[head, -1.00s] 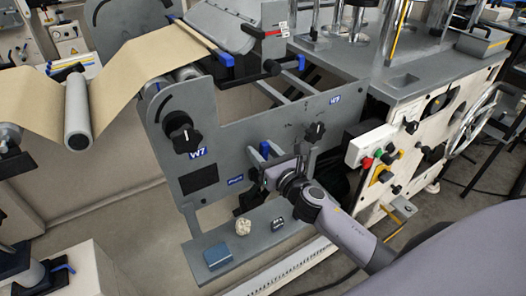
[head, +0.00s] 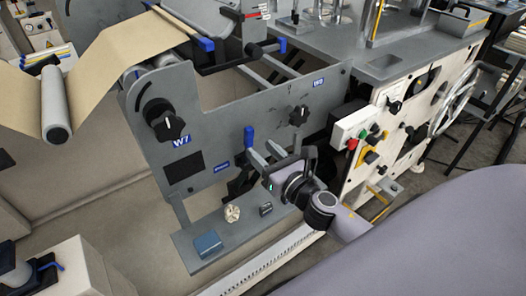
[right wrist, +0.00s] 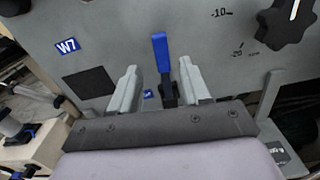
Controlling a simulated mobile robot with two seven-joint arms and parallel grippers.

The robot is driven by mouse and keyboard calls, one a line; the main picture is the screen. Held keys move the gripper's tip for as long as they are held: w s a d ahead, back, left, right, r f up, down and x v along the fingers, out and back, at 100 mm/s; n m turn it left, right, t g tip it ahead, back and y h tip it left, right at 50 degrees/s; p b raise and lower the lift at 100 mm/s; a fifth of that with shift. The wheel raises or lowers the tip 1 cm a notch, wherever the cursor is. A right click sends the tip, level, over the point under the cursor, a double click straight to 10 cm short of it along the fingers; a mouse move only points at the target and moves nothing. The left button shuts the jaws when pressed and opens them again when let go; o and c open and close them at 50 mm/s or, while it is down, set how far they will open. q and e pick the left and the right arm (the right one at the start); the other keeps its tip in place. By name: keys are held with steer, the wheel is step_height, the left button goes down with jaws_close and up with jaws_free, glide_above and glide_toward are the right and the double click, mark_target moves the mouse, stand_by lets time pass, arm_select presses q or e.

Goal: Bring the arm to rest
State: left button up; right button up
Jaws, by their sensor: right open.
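My right gripper (head: 265,153) is open and empty in front of the grey machine panel (head: 215,125). Its two pale fingers point at the panel and also show in the right wrist view (right wrist: 159,75). A blue-handled lever (head: 249,137) stands upright on the panel just beyond the fingertips. In the right wrist view the lever (right wrist: 161,55) appears between the fingers, with a visible gap and nothing gripped. My left gripper is in neither current view.
Black knobs (head: 171,127) sit on the panel. A grey shelf (head: 182,238) below carries a blue box (head: 208,243), a pale round object (head: 232,213) and a small dark block (head: 266,209). A control box (head: 356,130) with coloured buttons is to the right. Brown paper web (head: 105,70) runs at left.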

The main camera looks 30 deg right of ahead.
steer(key=s+a+f+m+g, duration=0.3)
steer(key=s+f+m, duration=0.5)
steer(key=m, duration=0.9)
steer(key=s+a+f+m+g, duration=0.3)
steer(key=s+f+m, duration=0.6)
steer(key=m, duration=0.7)
steer(key=shift+s+m+g+y+p, duration=0.4)
steer(key=shift+s+g, duration=0.4)
steer(key=shift+s, duration=0.4)
